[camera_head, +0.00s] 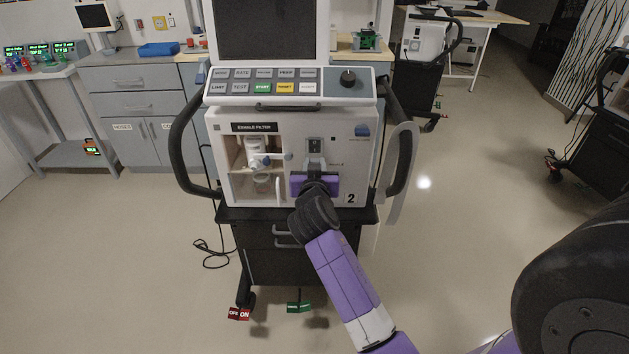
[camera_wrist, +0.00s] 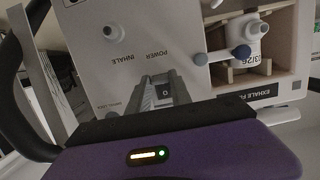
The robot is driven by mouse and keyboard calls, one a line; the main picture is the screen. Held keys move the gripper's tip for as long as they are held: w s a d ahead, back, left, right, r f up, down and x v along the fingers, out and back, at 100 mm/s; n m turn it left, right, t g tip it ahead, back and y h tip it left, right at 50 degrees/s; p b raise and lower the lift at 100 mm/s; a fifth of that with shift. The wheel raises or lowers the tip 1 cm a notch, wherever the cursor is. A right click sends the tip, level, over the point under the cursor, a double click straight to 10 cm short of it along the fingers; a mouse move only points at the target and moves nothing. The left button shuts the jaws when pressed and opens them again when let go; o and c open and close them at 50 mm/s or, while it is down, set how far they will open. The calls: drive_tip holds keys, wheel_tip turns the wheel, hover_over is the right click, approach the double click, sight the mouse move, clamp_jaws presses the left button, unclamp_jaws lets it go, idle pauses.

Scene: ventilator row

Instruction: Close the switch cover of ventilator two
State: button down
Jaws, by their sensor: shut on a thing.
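Ventilator two (camera_head: 350,150) stands upright ahead, marked with a black "2" at its lower right front. Its switch plate (camera_head: 314,146) is on the front panel, right of the open exhale filter compartment. My gripper (camera_head: 316,168) reaches up to the panel just below that plate. In the wrist view, turned over, the two grey fingers of my gripper (camera_wrist: 164,92) are close together at the power switch area, with a small "O" label between them. They are shut on the switch cover, which is mostly hidden by the fingers; its angle cannot be told.
The exhale filter compartment (camera_head: 258,166) holds a white filter part, which also shows in the wrist view (camera_wrist: 250,28). A blue knob (camera_head: 362,130) sits at upper right of the panel. Black side handles (camera_head: 183,140) flank the machine. Open floor (camera_head: 470,200) lies to the right.

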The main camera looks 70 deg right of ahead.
drive_tip(key=b, duration=0.2)
drive_tip(key=f+h+b, duration=0.1)
drive_tip(key=b, duration=0.2)
drive_tip(key=shift+w+d+t, duration=0.15)
drive_tip(key=shift+d+t, duration=0.15)
drive_tip(key=shift+d, duration=0.05)
drive_tip(key=shift+d+r+h+b, duration=0.1)
drive_tip(key=shift+h+b, duration=0.3)
drive_tip(key=shift+b, duration=0.15)
drive_tip(key=c, duration=1.2)
unclamp_jaws()
drive_tip(key=shift+o, duration=0.2)
drive_tip(key=v, duration=0.7)
drive_tip(key=shift+a, duration=0.35)
